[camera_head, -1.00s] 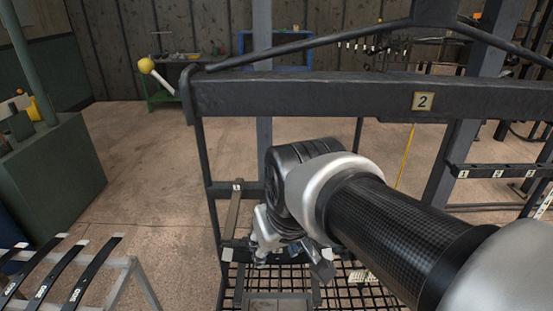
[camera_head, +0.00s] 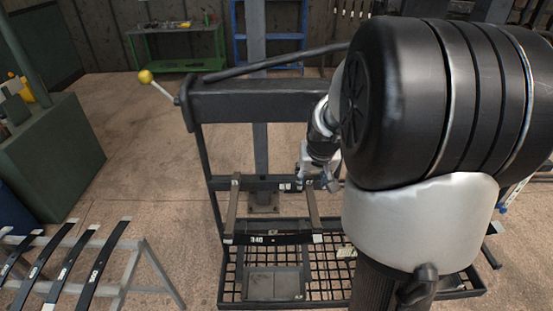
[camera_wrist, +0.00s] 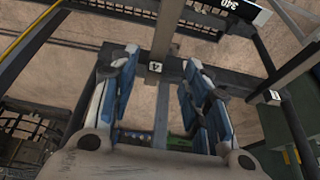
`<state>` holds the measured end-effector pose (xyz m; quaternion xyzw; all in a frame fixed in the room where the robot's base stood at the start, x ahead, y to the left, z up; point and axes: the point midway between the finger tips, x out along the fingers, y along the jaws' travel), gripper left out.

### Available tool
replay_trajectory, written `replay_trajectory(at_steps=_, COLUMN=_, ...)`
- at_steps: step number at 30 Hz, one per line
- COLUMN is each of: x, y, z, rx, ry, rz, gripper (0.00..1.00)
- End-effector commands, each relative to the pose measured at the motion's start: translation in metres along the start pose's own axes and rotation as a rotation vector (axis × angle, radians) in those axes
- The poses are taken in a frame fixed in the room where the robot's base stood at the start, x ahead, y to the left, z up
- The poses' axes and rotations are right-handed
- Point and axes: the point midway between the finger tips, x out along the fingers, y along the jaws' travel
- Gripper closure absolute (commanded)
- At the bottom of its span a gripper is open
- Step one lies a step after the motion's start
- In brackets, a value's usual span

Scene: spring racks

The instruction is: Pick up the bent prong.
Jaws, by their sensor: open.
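I cannot tell which part is the bent prong. In the head view, two brownish prongs stick out from the rack's crossbar: a left prong (camera_head: 231,208) and a right prong (camera_head: 313,210). A dark leaf spring marked 340 (camera_head: 265,239) lies across their near ends. My gripper (camera_head: 325,178) is above and slightly right of the right prong, partly hidden by my arm. In the wrist view my gripper (camera_wrist: 160,64) is open, with blue-sided fingers. Between them I see a crossbar with a label plate (camera_wrist: 155,67) and a grey bar (camera_wrist: 165,35). Nothing is held.
A thick dark beam (camera_head: 255,105) with a yellow-knobbed handle (camera_head: 146,76) spans above. A mesh shelf (camera_head: 330,290) lies below. A stand with several leaf springs (camera_head: 97,270) is at lower left. A green cabinet (camera_head: 50,150) stands at left. Open floor lies between.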

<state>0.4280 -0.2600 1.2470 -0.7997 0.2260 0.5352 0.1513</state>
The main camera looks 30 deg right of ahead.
Motion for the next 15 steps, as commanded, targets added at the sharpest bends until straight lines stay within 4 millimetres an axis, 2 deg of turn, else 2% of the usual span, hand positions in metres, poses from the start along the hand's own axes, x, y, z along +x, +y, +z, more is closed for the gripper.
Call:
replay_trajectory(at_steps=1, x=0.012, y=0.000, z=0.001, rx=0.000, ry=-0.004, rz=0.000, gripper=0.57)
replay_trajectory(at_steps=3, x=0.023, y=0.000, z=0.001, rx=0.000, ry=-0.003, rz=0.000, gripper=0.57)
replay_trajectory(at_steps=11, x=0.043, y=0.000, z=0.000, rx=-0.001, ry=0.000, rz=0.000, gripper=0.57)
replay_trajectory(at_steps=15, x=0.062, y=0.002, z=0.003, rx=0.000, ry=-0.003, rz=0.000, gripper=0.57)
